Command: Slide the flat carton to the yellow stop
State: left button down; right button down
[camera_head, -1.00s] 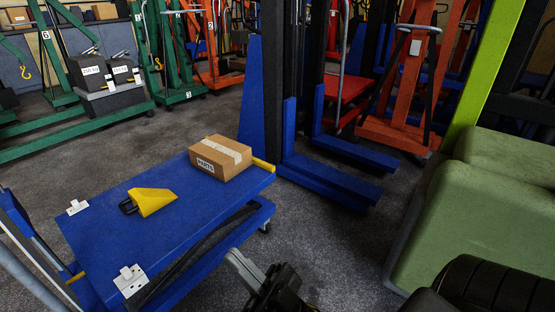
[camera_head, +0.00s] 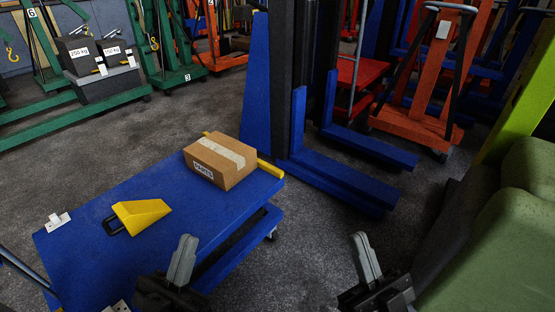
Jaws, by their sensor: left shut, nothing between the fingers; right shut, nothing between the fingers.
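The flat carton (camera_head: 216,164) is a brown box with pale tape and a PARTS label. It lies at the far right end of the blue platform (camera_head: 95,251). The yellow stop (camera_head: 270,170) is a low bar along that end, partly hidden behind the carton. I cannot tell whether carton and bar touch. My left gripper (camera_head: 184,250) is shut and empty at the platform's near edge, apart from the carton and nearer to me. My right gripper (camera_head: 362,246) is shut and empty over the floor, right of the platform.
A yellow wedge (camera_head: 141,214) with a black part lies on the platform, left of the carton. A blue lift with forks (camera_head: 345,180) stands just beyond the platform's end. Green padding (camera_head: 500,240) is at the right. Grey floor is clear between them.

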aim_at(223, 161)
jog(key=u, duration=0.3)
jog(key=i, duration=1.05)
jog(key=u, duration=0.75)
